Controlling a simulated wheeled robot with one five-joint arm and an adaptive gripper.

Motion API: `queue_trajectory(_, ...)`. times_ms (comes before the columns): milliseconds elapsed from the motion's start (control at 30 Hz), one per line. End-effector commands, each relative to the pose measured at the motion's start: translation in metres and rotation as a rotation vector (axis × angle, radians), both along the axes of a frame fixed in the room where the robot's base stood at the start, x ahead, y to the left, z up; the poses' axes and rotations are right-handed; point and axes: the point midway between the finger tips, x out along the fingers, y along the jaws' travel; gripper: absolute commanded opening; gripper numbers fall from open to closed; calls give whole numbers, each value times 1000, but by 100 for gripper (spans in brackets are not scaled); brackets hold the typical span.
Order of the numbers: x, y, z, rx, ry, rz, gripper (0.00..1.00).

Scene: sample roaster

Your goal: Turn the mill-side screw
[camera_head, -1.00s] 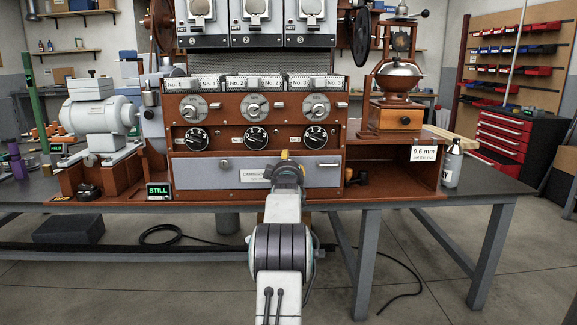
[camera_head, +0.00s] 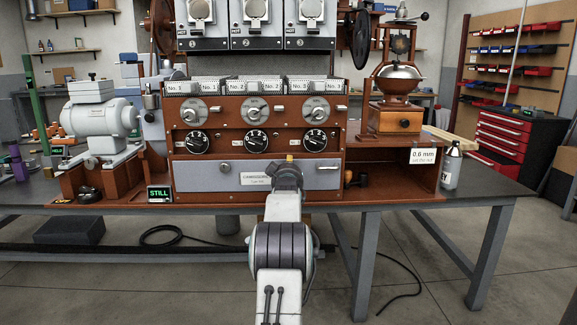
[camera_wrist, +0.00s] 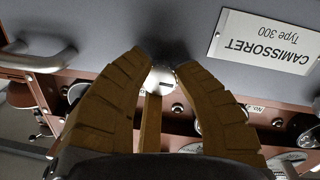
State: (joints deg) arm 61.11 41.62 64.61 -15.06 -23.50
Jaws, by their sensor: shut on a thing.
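My gripper (camera_wrist: 163,66) is shut on a silver screw head (camera_wrist: 161,82) at the grey front panel, one tan finger on each side of it. A dark slot shows on the screw head between the fingers. In the head view my gripper (camera_head: 289,163) is in front of the panel (camera_head: 205,178), right of the CAMISSORET plate (camera_head: 254,179), and hides this screw. The plate also shows upside down in the wrist view (camera_wrist: 268,45). The mill (camera_head: 397,88) stands to the right on the brown cabinet.
Another round screw (camera_head: 225,168) sits on the panel's left. A silver bar handle (camera_wrist: 38,58) is beside my gripper in the wrist view. Dials (camera_head: 256,141) line the cabinet above. A bottle (camera_head: 452,166) stands at right, and a STILL display (camera_head: 159,193) at left.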

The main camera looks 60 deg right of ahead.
Motion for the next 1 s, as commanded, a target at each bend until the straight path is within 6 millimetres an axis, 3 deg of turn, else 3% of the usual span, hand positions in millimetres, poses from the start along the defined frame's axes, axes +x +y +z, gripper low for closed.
queue_trajectory(467, 2, 1, 1, 38, -67, 1, 0)
queue_trajectory(500, 2, 1, 1, 38, -67, 1, 31)
queue_trajectory(767, 1, 1, 0, 39, -65, 0, 55)
queue_trajectory(1000, 1, 0, 0, 39, -64, 0, 55)
